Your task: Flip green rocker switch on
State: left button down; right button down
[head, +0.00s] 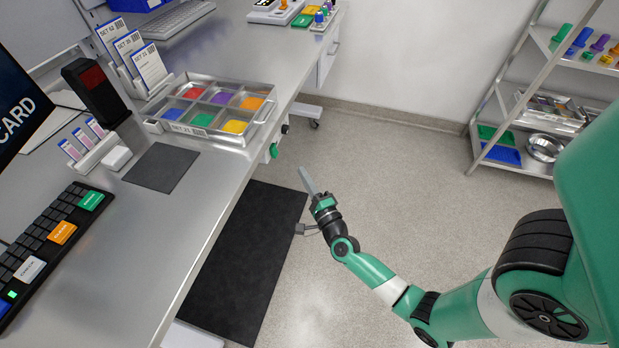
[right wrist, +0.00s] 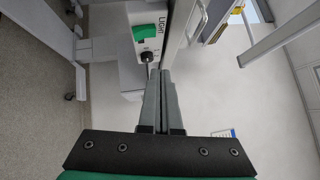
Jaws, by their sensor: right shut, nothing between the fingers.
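The green rocker switch (head: 274,150) is on the side edge of the metal bench, below the tray. In the right wrist view the switch (right wrist: 147,33) sits on a light panel marked LIGHT, with a black knob (right wrist: 147,57) beside it. My right gripper (head: 305,178) is shut and empty, out over the floor beside the bench. In the head view its tips are to the lower right of the switch, apart from it. In the right wrist view the closed fingers (right wrist: 162,75) point towards the panel, close to the knob. My left gripper is not in view.
A metal tray (head: 262,119) of coloured compartments stands at the bench edge above the switch. A keyboard (head: 45,240) and dark pad (head: 162,168) lie on the bench. A dark floor mat (head: 240,265) is below. A shelf rack (head: 492,110) stands back right. Open floor lies between.

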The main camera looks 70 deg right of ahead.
jog(key=shift+r+v, duration=0.2)
jog(key=shift+v, duration=1.15)
